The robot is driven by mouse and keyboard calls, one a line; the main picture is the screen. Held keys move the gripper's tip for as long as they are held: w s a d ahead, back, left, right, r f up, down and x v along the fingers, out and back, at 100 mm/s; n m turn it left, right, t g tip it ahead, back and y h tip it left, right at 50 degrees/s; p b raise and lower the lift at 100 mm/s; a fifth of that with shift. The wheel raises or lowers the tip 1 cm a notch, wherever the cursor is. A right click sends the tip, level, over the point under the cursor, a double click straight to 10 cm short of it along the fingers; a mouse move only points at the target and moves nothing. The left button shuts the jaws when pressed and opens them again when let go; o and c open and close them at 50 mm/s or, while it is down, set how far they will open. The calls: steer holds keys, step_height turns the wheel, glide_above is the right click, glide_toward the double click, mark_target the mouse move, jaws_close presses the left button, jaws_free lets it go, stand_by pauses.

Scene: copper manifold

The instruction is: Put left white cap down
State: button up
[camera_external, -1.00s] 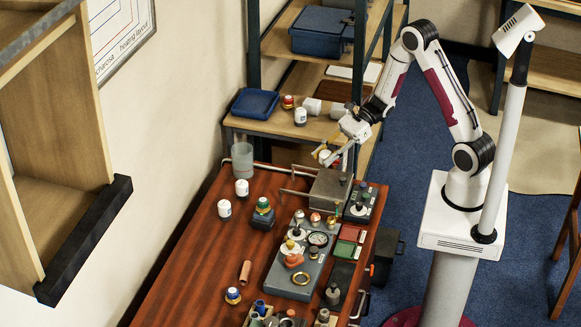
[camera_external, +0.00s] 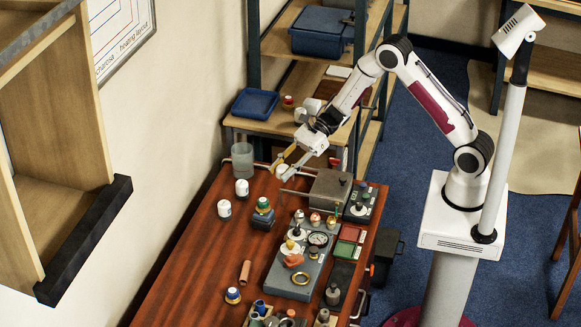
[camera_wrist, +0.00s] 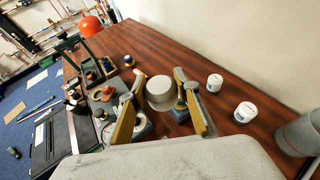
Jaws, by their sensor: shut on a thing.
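My gripper (camera_external: 281,164) hangs over the far end of the brown wooden table and is shut on a white cap (camera_external: 282,174). In the wrist view the yellow-lined fingers of my gripper (camera_wrist: 158,85) have the pale, round cap (camera_wrist: 160,94) between them. The cap appears to be above the tabletop; its exact height is unclear. Two other white caps stand to its left on the table, a farther one (camera_external: 242,188) and a nearer one (camera_external: 224,208). Both also show right of my gripper in the wrist view, one higher (camera_wrist: 215,83) and one lower (camera_wrist: 245,113).
A grey beaker (camera_external: 242,161) stands at the far left table corner. A metal box (camera_external: 329,190) with bars is right of my gripper. A green-topped item (camera_external: 263,206) and a grey instrument panel (camera_external: 291,284) are nearer. Bare tabletop (camera_external: 195,265) lies along the left.

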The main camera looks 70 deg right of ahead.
steer(key=w+a, duration=0.4)
steer(key=a, duration=0.4)
steer(key=w+a, duration=0.3)
steer(key=a, duration=0.4)
steer(key=n+g, duration=0.2)
glide_above(225, 283)
step_height(225, 283, down, 9)
steer(key=shift+a+f+m+t+y, duration=0.1)
steer(key=shift+f+m+t+y, duration=0.2)
steer(key=shift+f+y, duration=0.15)
steer(key=shift+f, duration=0.2)
steer(key=shift+f, duration=3)
steer(key=shift+f, duration=0.1)
steer(key=shift+f, duration=1.75)
steer(key=shift+f, duration=0.15)
